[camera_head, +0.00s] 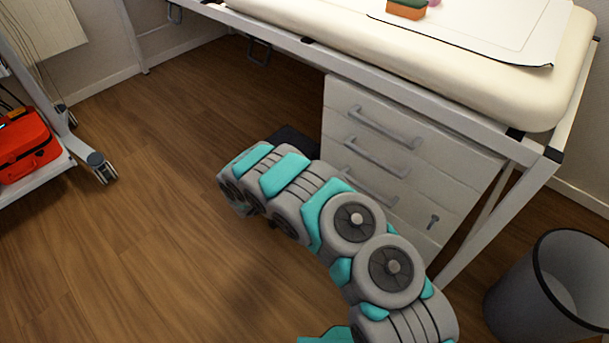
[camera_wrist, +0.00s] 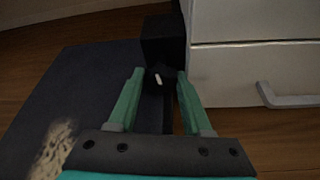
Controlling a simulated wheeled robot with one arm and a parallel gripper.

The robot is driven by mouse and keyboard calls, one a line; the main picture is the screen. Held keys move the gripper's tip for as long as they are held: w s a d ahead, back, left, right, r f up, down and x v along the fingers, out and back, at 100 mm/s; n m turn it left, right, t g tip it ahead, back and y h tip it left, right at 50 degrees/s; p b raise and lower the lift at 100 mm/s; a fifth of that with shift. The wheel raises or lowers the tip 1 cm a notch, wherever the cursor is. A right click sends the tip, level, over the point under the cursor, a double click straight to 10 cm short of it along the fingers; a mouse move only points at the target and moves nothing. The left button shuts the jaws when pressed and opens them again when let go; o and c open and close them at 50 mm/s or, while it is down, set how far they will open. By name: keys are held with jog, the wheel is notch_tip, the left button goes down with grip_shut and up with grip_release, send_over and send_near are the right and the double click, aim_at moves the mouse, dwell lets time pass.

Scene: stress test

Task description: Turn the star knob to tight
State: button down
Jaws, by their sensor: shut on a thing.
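The star knob (camera_wrist: 158,80) is small and black with a short white mark, seen in the middle of the wrist view. It sits on the front of a black block (camera_wrist: 163,35) low beside the white drawers. My gripper (camera_wrist: 159,76) has its two green fingers on either side of the knob and is shut on it. The white mark stands close to upright, with a slight tilt. No tight or loose label can be read. In the head view my arm hides the knob and the gripper.
A dark flat panel (camera_wrist: 75,85) lies left of the knob. The white drawer cabinet (camera_head: 390,150) with grey handles stands close on the right, under a padded table (camera_head: 440,70). A grey bin (camera_head: 530,290) is at the lower right.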

jog(key=shift+d+f+m+b, duration=0.15)
jog(key=shift+m+b, duration=0.15)
jog(key=shift+b, duration=0.3)
jog(key=shift+c, duration=1.6)
grip_release()
jog(key=shift+t+y, duration=0.3)
jog(key=v, duration=0.8)
jog(key=shift+w, duration=0.15)
